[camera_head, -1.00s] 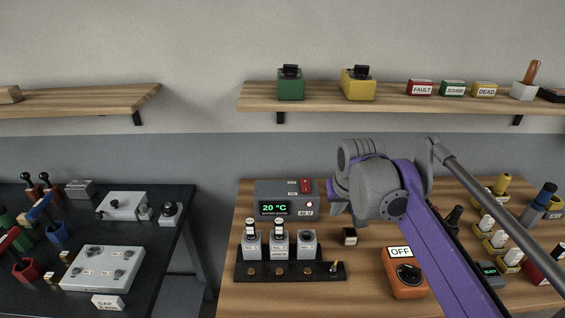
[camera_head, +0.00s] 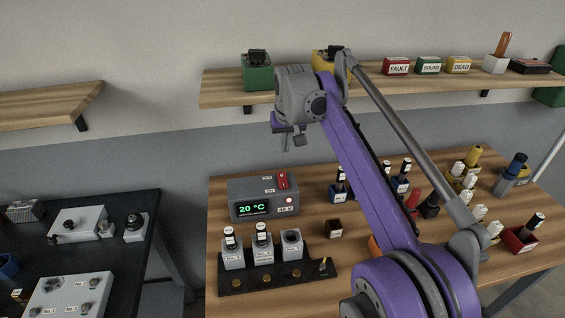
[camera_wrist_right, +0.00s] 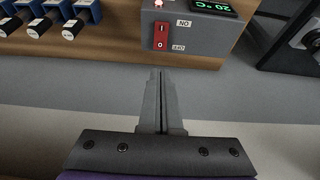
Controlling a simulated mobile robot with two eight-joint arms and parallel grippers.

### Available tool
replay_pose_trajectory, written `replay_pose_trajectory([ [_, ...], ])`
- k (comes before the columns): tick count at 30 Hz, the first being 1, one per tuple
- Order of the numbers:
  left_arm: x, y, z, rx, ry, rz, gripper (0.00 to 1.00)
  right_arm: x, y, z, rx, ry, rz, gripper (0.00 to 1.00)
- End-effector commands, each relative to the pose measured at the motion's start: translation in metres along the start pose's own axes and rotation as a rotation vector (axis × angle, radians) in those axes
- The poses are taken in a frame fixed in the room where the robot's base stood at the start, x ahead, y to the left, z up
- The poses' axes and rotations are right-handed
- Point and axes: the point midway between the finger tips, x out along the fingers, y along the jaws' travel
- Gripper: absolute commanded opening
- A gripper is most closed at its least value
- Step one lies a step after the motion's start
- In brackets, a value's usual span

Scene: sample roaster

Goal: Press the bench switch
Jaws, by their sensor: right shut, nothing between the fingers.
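The bench switch is a red rocker (camera_head: 283,181) on top of a grey box (camera_head: 235,191) with a green "20 °C" display and a lit red lamp. In the right wrist view the red rocker (camera_wrist_right: 161,36) shows upside down, with ON and OFF labels beside it. My right gripper (camera_head: 287,146) is shut and empty, above and apart from the box. In the right wrist view its closed fingertips (camera_wrist_right: 157,73) lie just below the rocker in the picture, not touching it. My left gripper is not in view.
Blue bottle holders (camera_head: 338,192) stand farther right. A wall shelf (camera_head: 220,96) hangs above. My right arm hides most of an orange box (camera_head: 374,246).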

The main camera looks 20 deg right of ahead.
Motion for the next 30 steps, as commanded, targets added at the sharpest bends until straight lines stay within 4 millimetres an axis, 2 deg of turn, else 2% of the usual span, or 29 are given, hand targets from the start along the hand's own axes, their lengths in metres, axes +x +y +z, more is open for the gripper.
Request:
replay_pose_trajectory([
  [5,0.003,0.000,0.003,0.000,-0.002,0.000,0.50,0.027,0.000,0.000,0.000,0.000,0.000,0.00],
  [12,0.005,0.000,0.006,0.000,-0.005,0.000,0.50,0.079,0.000,0.001,0.000,0.000,0.000,0.00],
  [18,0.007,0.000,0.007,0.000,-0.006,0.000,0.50,0.114,0.000,0.003,0.000,0.000,0.000,0.00],
  [24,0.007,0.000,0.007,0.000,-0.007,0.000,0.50,0.132,0.000,0.006,0.000,0.000,0.000,0.00],
  [30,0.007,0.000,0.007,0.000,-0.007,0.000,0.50,0.135,0.000,0.007,0.000,0.000,0.000,0.00],
])
